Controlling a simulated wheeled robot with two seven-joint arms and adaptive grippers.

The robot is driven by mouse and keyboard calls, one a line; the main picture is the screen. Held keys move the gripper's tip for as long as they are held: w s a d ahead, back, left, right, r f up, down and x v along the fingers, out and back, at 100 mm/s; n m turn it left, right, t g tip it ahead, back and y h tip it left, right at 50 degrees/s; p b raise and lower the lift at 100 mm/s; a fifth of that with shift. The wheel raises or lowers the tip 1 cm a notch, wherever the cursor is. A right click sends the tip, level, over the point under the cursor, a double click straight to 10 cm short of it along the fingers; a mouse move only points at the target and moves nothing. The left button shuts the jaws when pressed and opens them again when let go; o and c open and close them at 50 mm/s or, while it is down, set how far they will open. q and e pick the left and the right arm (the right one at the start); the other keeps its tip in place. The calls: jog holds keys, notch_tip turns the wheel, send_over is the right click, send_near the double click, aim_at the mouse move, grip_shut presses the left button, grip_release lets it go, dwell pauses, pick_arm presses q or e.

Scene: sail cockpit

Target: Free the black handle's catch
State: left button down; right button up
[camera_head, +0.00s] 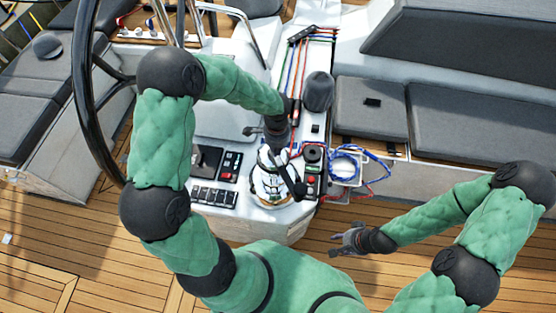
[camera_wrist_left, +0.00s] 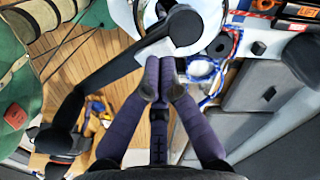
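The black handle (camera_wrist_left: 125,66) sits on top of the silver winch (camera_wrist_left: 215,12) in the left wrist view. Its round hub is over the winch and its arm runs down to the left, to a dark grip. In the head view the winch (camera_head: 271,187) stands on the console, with the handle (camera_head: 291,176) on it. My left gripper (camera_wrist_left: 165,62) has its fingertips close together at the handle's edge, just below the hub; I see nothing clearly between them. The catch itself cannot be made out. My right gripper (camera_head: 340,244) is empty, its fingers apart, over the deck.
The steering wheel (camera_head: 84,95) stands left of my left arm. A switch panel (camera_head: 213,197) and a red-black control box (camera_head: 312,170) flank the winch. Blue rope (camera_head: 374,165) hangs to the right. Grey cushions (camera_head: 462,123) lie at right.

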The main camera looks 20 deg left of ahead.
pick_arm(q)
jog(key=shift+f+b, duration=0.9)
jog(key=shift+f, duration=0.2)
dwell(0.6)
jog(key=shift+r+p, duration=2.5)
jog(key=shift+r, duration=1.05)
jog(key=shift+f, duration=0.1)
